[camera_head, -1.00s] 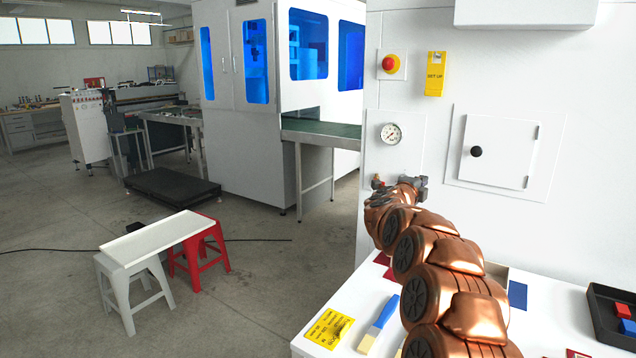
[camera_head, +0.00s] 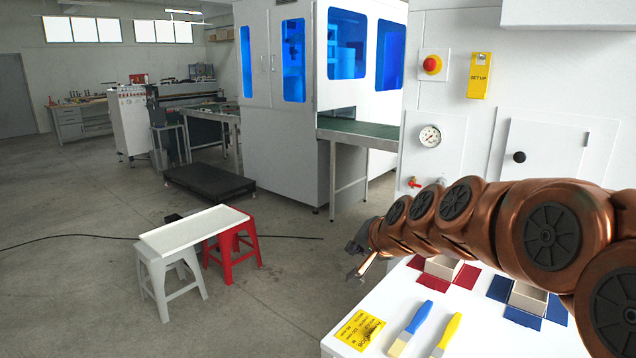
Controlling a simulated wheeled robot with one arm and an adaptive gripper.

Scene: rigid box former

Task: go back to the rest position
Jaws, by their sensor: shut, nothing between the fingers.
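My copper-coloured arm reaches in from the right edge across the picture. My gripper (camera_head: 357,268) is at its left end, small and dark, just off the left edge of the white worktop (camera_head: 372,310). It is shut and holds nothing. The gauge (camera_head: 430,136) on the white machine and the small red-handled valve (camera_head: 414,183) below it stand behind the arm, clear of the gripper.
A white board (camera_head: 194,231) rests on two stools at left.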

